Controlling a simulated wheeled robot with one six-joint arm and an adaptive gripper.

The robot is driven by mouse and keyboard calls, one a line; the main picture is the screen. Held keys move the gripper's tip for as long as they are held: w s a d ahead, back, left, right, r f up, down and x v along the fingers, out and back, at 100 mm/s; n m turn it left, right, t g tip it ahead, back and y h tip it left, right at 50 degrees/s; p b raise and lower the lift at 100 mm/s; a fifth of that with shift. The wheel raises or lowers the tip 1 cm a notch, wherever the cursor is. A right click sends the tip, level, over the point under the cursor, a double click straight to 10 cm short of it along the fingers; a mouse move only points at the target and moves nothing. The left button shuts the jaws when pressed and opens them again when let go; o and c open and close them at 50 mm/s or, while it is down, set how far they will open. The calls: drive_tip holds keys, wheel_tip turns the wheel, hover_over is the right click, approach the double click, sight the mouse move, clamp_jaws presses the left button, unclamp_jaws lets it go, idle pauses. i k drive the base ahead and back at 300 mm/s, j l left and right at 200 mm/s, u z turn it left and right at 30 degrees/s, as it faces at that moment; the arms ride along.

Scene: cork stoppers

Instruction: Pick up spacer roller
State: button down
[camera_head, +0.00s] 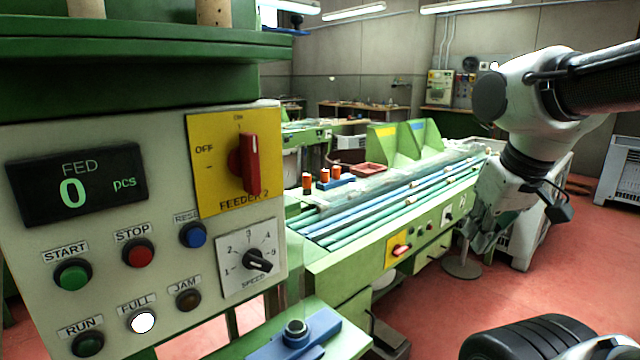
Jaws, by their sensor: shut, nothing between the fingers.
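I cannot tell for certain which thing is the spacer roller. Several small orange and white cylinders (324,177) stand upright on the green machine's bench, by a blue block (338,182). Two cork-coloured cylinders (213,12) stand on the green ledge at the top left, cut off by the picture edge. My gripper (482,240) hangs at the right, pointing down, shut and empty. It is in front of the right end of the long bench and apart from the cylinders.
A control panel (170,290) with a display reading 0 fills the left. The long green bench (345,275) carries blue and green rods (390,203) and a red tray (369,169). A blue fixture (318,328) sits at bottom centre. Red floor (440,315) is open between bench and bottom right.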

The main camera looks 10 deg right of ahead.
sight(307, 178)
drive_tip(key=i+l+z, duration=0.25)
drive_tip(key=l, duration=0.15)
drive_tip(key=i+l+z, duration=0.1)
drive_tip(key=l+z, duration=0.15)
drive_tip(key=l, duration=0.2)
drive_tip(key=i+l+z, duration=0.25)
drive_tip(key=i+l+u, duration=0.2)
drive_tip(key=i+u, duration=0.2)
drive_tip(key=i+l+u, duration=0.45)
drive_tip(key=u, duration=0.25)
drive_tip(key=i+l+u, duration=0.4)
drive_tip(key=u, duration=0.25)
drive_tip(key=i, duration=0.1)
